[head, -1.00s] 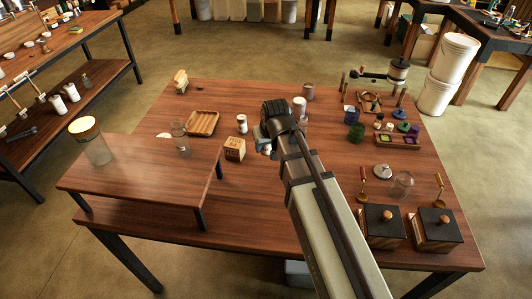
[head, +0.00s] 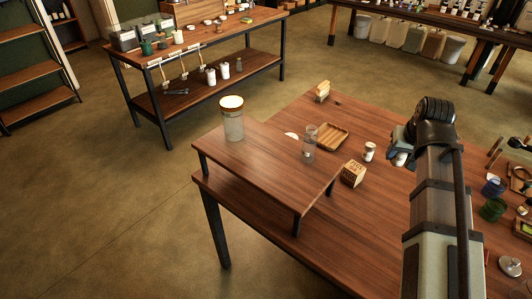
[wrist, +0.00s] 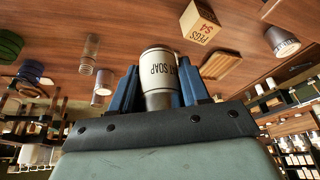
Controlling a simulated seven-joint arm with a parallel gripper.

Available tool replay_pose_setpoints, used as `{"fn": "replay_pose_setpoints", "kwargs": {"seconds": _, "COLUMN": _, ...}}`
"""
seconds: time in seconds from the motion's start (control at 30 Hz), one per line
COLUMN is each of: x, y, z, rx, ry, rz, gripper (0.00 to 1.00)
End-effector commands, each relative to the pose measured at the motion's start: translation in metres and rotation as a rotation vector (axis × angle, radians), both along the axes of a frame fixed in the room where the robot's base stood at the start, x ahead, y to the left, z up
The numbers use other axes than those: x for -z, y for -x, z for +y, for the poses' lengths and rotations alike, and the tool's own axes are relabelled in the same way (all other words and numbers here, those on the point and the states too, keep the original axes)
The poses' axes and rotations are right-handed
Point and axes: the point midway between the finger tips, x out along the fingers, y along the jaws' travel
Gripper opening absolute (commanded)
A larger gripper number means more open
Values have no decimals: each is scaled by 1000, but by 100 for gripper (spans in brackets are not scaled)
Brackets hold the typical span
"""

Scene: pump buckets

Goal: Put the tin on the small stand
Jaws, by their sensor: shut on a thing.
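My gripper (wrist: 157,90) is shut on a tin (wrist: 158,72), a pale cylinder with dark bands and lettering ending in "SOAP", held between its blue fingers. In the head view my gripper (head: 398,150) is at the right, above the table, with the tin (head: 400,159) partly hidden by the arm. The low wooden stand (head: 255,165) is to the left on dark legs, at the table's left side. My gripper is apart from it, to its right.
A lidded jar (head: 233,122) and a clear glass jar (head: 310,146) occupy the stand's back; its front is bare. Between gripper and stand are a pegs box (head: 353,174) and another pale tin (head: 369,152). A wooden tray (head: 328,137) lies behind.

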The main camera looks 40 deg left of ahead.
Motion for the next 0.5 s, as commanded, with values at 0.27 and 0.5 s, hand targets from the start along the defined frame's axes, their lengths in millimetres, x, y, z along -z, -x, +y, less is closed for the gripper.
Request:
{"fn": "replay_pose_setpoints", "kwargs": {"seconds": 0.27, "x": -70, "y": -2, "z": 1, "rx": 0, "ry": -2, "rz": -4, "gripper": 15}}
{"fn": "replay_pose_setpoints", "kwargs": {"seconds": 0.5, "x": -115, "y": -2, "z": 1, "rx": 0, "ry": -1, "rz": -3, "gripper": 15}}
